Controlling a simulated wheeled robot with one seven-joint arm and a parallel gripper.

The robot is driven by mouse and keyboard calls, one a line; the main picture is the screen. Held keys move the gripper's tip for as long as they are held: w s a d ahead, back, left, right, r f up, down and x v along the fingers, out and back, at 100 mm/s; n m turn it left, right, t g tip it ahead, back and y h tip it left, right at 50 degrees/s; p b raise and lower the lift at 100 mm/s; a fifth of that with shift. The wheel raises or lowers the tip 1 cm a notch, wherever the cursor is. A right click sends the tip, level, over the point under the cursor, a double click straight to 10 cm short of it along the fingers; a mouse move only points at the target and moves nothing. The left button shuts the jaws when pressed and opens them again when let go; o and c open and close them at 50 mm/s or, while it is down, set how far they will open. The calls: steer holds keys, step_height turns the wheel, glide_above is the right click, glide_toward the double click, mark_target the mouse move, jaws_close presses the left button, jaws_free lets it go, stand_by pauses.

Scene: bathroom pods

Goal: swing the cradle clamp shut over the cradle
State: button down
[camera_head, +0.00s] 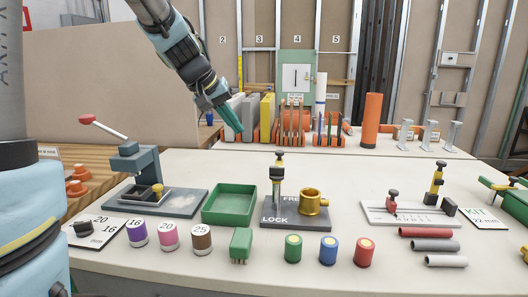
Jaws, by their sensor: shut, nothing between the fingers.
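No part is labelled as the cradle or its clamp, so I cannot tell for certain which fixture it is. A white scaled plate (405,219) at the right carries a red-knobbed stop (392,201), a dark block and an upright yellow-and-black handle (437,181). A grey base (292,221) marked FREE and LOCK, near the middle, carries a brass cup (313,200) and an upright post with a black-and-yellow top (279,166). My gripper (223,108) is shut and empty, with teal fingers pointing down, high and behind both fixtures, touching neither.
A green tray (230,217) and a lever press (140,172) stand left of the middle. Several coloured cylinders line the front, and grey and red tubes (426,232) lie front right. A rack (292,127) and an orange cylinder (371,120) stand behind. The table's centre-back is clear.

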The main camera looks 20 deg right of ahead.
steer(key=shift+f, duration=0.1)
steer(key=w+d+f+p, duration=0.1)
steer(key=d+f+p, duration=0.2)
steer(key=d+f, duration=0.5)
steer(key=shift+d, duration=0.7)
steer(key=shift+w+d, duration=0.1)
